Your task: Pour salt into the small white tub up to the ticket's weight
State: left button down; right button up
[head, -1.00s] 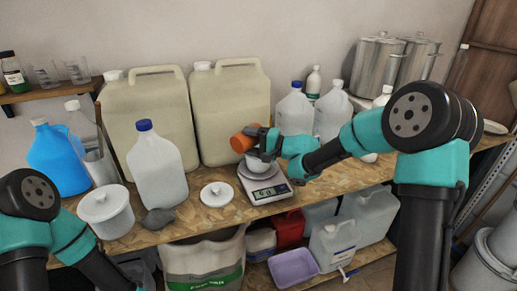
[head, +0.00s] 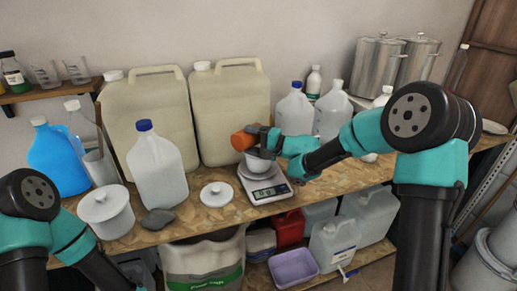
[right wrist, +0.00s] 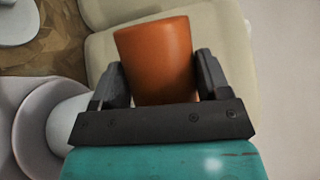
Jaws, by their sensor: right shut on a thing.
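My right gripper (head: 262,140) is shut on an orange cup (head: 243,140), held tilted toward the left. In the right wrist view the orange cup (right wrist: 155,58) sits between the two fingers (right wrist: 160,85). The small white tub (head: 257,163) stands on the scale (head: 268,190), just below the cup and partly hidden by the gripper. The scale's display (head: 264,194) is lit, but its digits are too small to read surely. The cup's contents and the tub's inside are hidden, and I see no ticket. My left arm shows at the lower left; its gripper is out of view.
A white lid (head: 217,194) lies left of the scale, with a lidded white pot (head: 106,211) and a grey lump (head: 157,219) farther left. A blue-capped jug (head: 157,172) and two large beige canisters (head: 150,115) stand behind. Bare bench shows around the lid.

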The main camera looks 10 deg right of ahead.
jog(key=shift+w+d+r+m+t+y, duration=0.2)
jog(key=shift+d+r+m, duration=0.1)
jog(key=shift+m, duration=0.4)
jog(key=shift+w+d+r+m+t+y, duration=0.1)
jog(key=shift+d+r+m+t, duration=0.15)
jog(key=shift+m, duration=0.45)
dwell(2.9)
jog(key=n, duration=0.1)
jog(key=a+f+n+g, duration=0.1)
jog(key=n, duration=0.1)
jog(key=shift+s+h, duration=0.35)
jog(key=shift+h, duration=0.05)
jog(key=shift+s+a+f+n, duration=0.1)
jog(key=shift+a+n, duration=0.1)
jog(key=shift+n, duration=0.5)
jog(key=shift+s+a+r+n+g+h, duration=0.1)
jog(key=shift+a+r+n+g+h, duration=0.1)
jog(key=shift+n+g+h, duration=0.15)
jog(key=shift+f, duration=0.1)
jog(key=shift+f+n, duration=0.1)
jog(key=shift+n, duration=0.15)
